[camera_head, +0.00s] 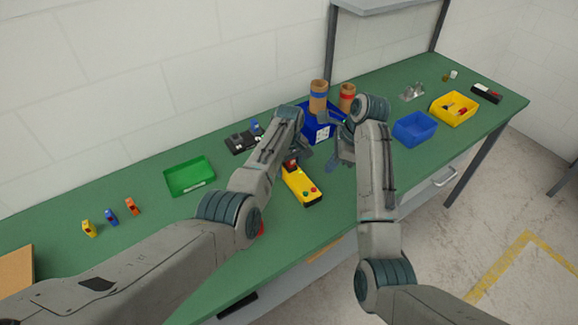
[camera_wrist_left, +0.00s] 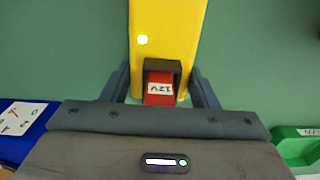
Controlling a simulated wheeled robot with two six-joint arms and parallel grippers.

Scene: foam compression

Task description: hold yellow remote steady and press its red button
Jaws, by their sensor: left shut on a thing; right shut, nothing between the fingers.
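The yellow remote (camera_head: 298,181) is in the middle of the head view, near the table's front edge. Small red and green buttons show on its near part. My left gripper (camera_head: 291,163) is shut on its far end. In the left wrist view my left gripper's fingers (camera_wrist_left: 158,85) flank the remote (camera_wrist_left: 166,30), where a red block (camera_wrist_left: 159,92) marked 12V sits in a black frame. Whether the remote touches the table is unclear. My right gripper (camera_head: 341,157) is shut and empty, to the right of the remote and apart from it.
A blue bin (camera_head: 318,131) with brown tubes (camera_head: 318,97) stands just behind the grippers. A green tray (camera_head: 189,177) lies to the left, blue (camera_head: 414,128) and yellow (camera_head: 454,108) bins to the right.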

